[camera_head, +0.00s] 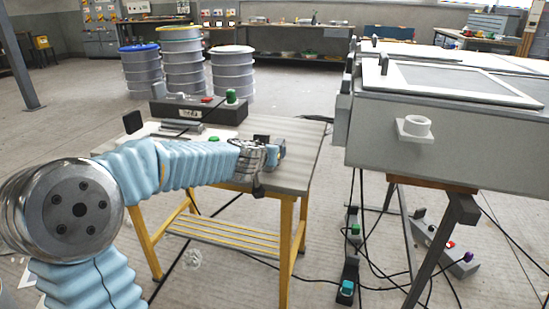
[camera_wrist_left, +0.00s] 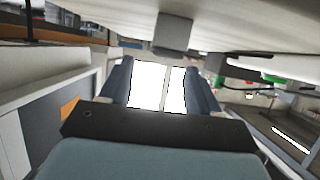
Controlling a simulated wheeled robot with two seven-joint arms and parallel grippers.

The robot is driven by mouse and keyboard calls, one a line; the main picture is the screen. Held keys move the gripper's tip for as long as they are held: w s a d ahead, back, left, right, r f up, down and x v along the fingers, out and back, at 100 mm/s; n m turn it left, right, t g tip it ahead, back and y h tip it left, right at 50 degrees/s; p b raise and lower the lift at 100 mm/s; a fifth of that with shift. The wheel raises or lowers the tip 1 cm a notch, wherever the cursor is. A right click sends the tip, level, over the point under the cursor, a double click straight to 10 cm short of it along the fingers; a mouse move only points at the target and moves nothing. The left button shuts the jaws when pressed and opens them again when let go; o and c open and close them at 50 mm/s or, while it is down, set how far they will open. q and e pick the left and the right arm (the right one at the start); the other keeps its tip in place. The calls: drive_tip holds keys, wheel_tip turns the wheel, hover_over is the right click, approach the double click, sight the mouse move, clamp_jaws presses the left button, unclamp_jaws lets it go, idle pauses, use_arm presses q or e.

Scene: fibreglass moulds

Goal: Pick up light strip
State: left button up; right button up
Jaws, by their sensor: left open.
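My left arm reaches in from the left in a pale blue sleeve, and its gripper (camera_head: 270,152) is over the right part of a grey-topped table (camera_head: 290,179) with yellow legs. I cannot tell whether that patch is a thing or background. No light strip can be made out for certain. A thin bright white bar (camera_wrist_left: 291,140) shows at the lower right of the wrist view. My right gripper is not in view.
A dark control box (camera_head: 198,112) with a green button stands at the table's back. A large grey cabinet (camera_head: 450,135) on a stand is close on the right. Stacked drums (camera_head: 233,75) stand behind. Cables and small boxes lie on the floor.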

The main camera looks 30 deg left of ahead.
use_arm(q)
drive_tip(key=b+x, duration=0.1)
drive_tip(key=x, duration=0.3)
drive_tip(key=shift+a+f, duration=0.1)
drive_tip(key=shift+f, duration=0.15)
drive_tip(key=shift+w+a+f, duration=0.1)
drive_tip(key=shift+w+a, duration=0.05)
drive_tip(key=shift+w, duration=0.3)
clamp_jaws()
